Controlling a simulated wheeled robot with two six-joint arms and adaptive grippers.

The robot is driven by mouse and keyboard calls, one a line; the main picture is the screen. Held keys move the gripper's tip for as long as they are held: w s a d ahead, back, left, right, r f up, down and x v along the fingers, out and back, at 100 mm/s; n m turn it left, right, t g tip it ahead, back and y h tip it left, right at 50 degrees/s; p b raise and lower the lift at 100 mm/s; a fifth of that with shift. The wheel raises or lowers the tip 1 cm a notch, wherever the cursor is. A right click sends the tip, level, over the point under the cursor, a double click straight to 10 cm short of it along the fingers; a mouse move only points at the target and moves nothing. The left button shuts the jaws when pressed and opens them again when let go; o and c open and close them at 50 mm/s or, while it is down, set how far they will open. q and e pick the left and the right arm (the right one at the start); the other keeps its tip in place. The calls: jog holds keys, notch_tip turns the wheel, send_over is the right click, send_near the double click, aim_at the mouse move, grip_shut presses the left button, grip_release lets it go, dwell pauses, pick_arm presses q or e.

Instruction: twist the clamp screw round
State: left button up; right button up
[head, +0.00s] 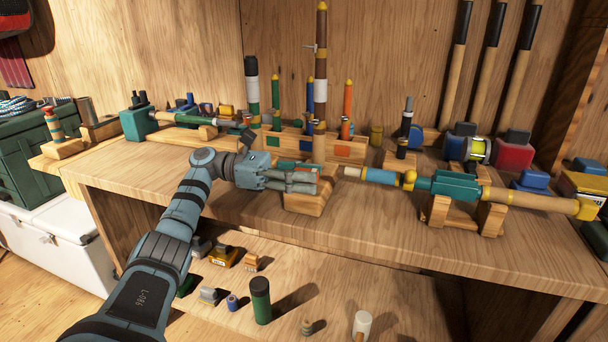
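My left gripper (316,182) reaches in over the workbench (235,211), with its fingers pointing right. Its fingertips are at a wooden block (303,205), close to the foot of a tall brown rod (320,60) with a yellow tip. The fingers lie near each other in this view, and I cannot tell whether they hold anything. I cannot make out a clamp screw for certain; the fingers hide part of the block. My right gripper is out of view.
A teal and yellow rod piece (455,187) lies on a wooden stand (438,212) to the right. A teal vice-like piece (138,124) stands at the back left. A rack (270,142) holds upright floats behind. The bench front is clear.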

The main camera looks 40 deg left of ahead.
pick_arm(q)
jog(key=v, duration=0.6)
jog(key=shift+s+a, duration=0.1)
jog(key=shift+a, duration=0.3)
jog(key=shift+s+a, duration=0.3)
